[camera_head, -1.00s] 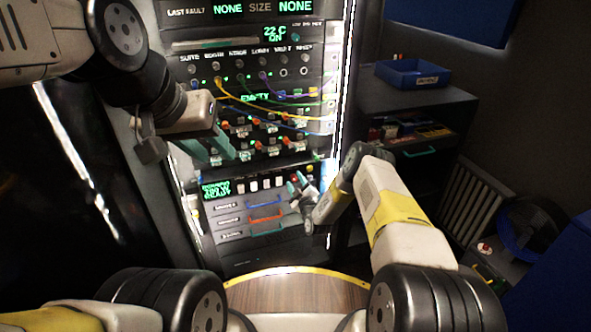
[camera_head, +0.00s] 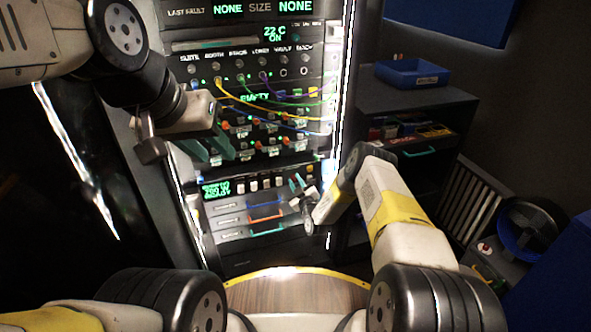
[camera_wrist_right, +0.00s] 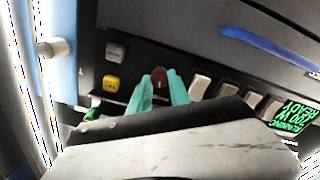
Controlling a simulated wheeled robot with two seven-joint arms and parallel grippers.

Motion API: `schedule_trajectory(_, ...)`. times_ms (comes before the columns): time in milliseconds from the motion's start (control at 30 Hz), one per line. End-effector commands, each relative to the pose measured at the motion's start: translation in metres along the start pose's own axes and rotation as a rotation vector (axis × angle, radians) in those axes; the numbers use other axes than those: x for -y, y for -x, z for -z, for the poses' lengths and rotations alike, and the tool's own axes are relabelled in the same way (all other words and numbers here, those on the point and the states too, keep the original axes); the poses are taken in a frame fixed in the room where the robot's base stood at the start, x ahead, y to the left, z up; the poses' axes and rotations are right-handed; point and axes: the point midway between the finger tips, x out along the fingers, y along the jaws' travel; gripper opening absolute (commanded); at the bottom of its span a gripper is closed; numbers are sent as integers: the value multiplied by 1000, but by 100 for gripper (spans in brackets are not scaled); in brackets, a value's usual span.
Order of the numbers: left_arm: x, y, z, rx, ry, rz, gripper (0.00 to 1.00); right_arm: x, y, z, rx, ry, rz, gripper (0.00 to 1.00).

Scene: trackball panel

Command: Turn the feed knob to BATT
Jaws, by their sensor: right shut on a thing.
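The panel (camera_head: 257,70) stands upright ahead of me. In the right wrist view a dark red-brown round knob (camera_wrist_right: 159,77) sits between the teal fingertips of my right gripper (camera_wrist_right: 160,88), which is shut on it. I cannot read a BATT mark or the knob's pointer. In the head view my right gripper (camera_head: 297,184) is at the lower right of the panel, right of a row of pale switches (camera_head: 260,183), and hides the knob. My left gripper (camera_head: 208,150) is open and empty in front of the panel's left middle.
A green-lettered display (camera_head: 215,189) is left of the switches. Drawers with blue, red and green handles (camera_head: 265,218) are below. Coloured cables (camera_head: 265,100) cross above. In the wrist view a yellow button (camera_wrist_right: 111,83) and grey button (camera_wrist_right: 115,52) are near the knob.

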Motion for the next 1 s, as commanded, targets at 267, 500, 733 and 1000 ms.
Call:
schedule_trajectory(267,0,0,0,0,0,0,36,-1,1,-1,2,-264,0,0)
schedule_trajectory(500,0,0,0,0,0,0,36,-1,1,-1,2,-482,0,0)
schedule_trajectory(733,0,0,0,0,0,0,36,-1,1,-2,2,-650,-1,0)
schedule_trajectory(1000,0,0,0,0,0,0,36,-1,1,-2,2,-767,1,0)
